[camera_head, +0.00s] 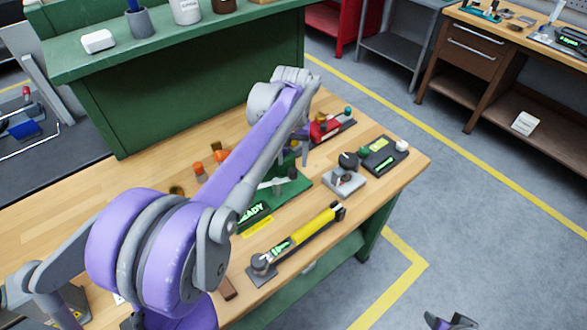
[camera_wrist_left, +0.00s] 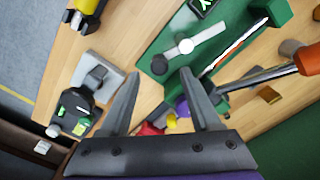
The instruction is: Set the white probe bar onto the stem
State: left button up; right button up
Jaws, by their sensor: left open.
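The white probe bar (camera_head: 272,184) lies over the green plate (camera_head: 300,190) in the middle of the bench, partly behind my left arm. In the left wrist view the white bar (camera_wrist_left: 206,35) shows with a round metal piece at its middle, over the green plate (camera_wrist_left: 172,82). A dark knob is near one end. I cannot make out the stem apart from these parts. My left gripper (camera_wrist_left: 161,82) is open and empty, its fingers apart and beyond the plate's edge. In the head view it is mostly hidden by its arm. Part of my right gripper (camera_head: 450,321) shows low at the right, away from the bench.
A yellow-and-black tool (camera_head: 305,235) lies along the bench's front. A grey block with a dark knob (camera_head: 345,180) and a green-screen device (camera_head: 384,155) stand to the right. A red item (camera_head: 324,127) is near the left gripper. An orange-handled screwdriver (camera_wrist_left: 308,60) points toward the plate.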

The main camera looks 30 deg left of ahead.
aim_at(293, 170)
pick_arm(q)
jog(key=shift+w+f, duration=0.2)
jog(key=shift+f, duration=2.55)
grip_shut()
